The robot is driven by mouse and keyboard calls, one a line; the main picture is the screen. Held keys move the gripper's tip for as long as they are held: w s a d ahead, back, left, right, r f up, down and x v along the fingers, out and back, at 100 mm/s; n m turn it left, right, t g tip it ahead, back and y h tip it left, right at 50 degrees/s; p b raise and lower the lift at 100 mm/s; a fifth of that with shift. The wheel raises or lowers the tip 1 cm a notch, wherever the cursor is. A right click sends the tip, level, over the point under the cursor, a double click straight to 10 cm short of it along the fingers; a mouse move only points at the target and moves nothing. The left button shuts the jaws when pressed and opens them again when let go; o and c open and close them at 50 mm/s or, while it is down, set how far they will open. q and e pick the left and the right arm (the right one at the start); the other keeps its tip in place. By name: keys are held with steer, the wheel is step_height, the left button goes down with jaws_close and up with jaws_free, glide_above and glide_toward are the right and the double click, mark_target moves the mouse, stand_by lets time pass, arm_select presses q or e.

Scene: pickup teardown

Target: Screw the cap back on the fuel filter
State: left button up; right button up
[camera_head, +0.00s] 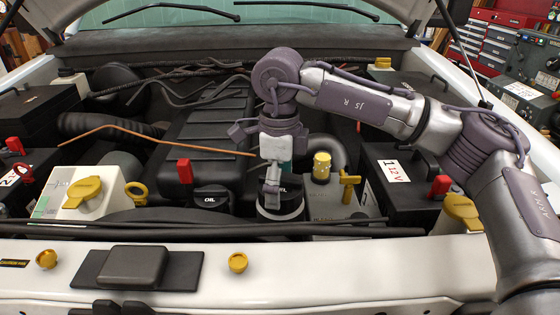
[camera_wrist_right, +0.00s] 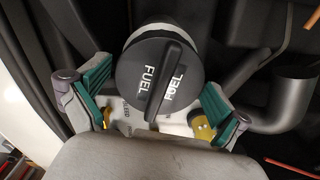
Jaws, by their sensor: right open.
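The black fuel cap (camera_wrist_right: 150,62), with a raised grip bar and white FUEL lettering, appears in the right wrist view. It also shows partly in the head view (camera_head: 291,186), behind my right gripper's fingers. The cap sits on top of the pale fuel filter (camera_head: 283,212); whether it is threaded cannot be told. My right gripper (camera_wrist_right: 158,78) is open, with one green-padded finger on each side of the cap and visible gaps between. In the head view the right gripper (camera_head: 273,185) points down over the filter. My left gripper is not in view.
A black OIL cap (camera_head: 211,197) and a red-handled part (camera_head: 185,171) stand left of the filter. A yellow cap (camera_head: 321,166) and a yellow T-handle (camera_head: 349,186) stand close on its right. A battery (camera_head: 400,190) lies further right. Dark rods cross in front.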

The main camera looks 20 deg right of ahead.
steer(key=shift+f, duration=0.35)
